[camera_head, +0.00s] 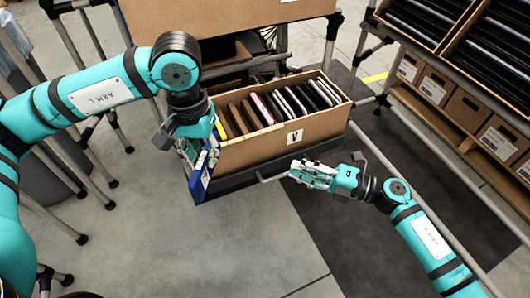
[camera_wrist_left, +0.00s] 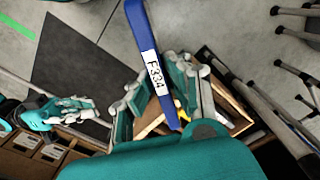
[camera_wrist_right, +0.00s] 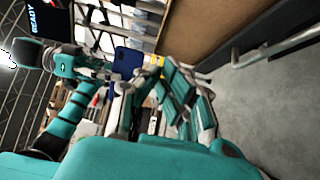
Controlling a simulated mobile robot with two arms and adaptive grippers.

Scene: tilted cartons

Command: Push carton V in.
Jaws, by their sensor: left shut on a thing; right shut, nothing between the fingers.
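Carton V (camera_head: 252,150) is an open cardboard carton with a "V" label on its front side, standing tilted on a dark rack shelf. Several flat devices stand in a row inside it. My left gripper (camera_head: 206,150) is at the carton's left end, shut on a flat blue case (camera_head: 199,184). The case's "F-334" label shows in the left wrist view (camera_wrist_left: 154,70); the case also appears in the right wrist view (camera_wrist_right: 127,62). My right gripper (camera_head: 299,174) is shut and empty, in front of the carton, near the shelf's front rail. Contact with the carton cannot be told.
Another carton (camera_head: 225,12) sits on the level above. A rack of cartons with dark devices (camera_head: 430,20) stands at the right, over smaller boxes (camera_head: 500,140). A dark mat (camera_head: 370,220) and grey floor (camera_head: 230,245) lie clear in front.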

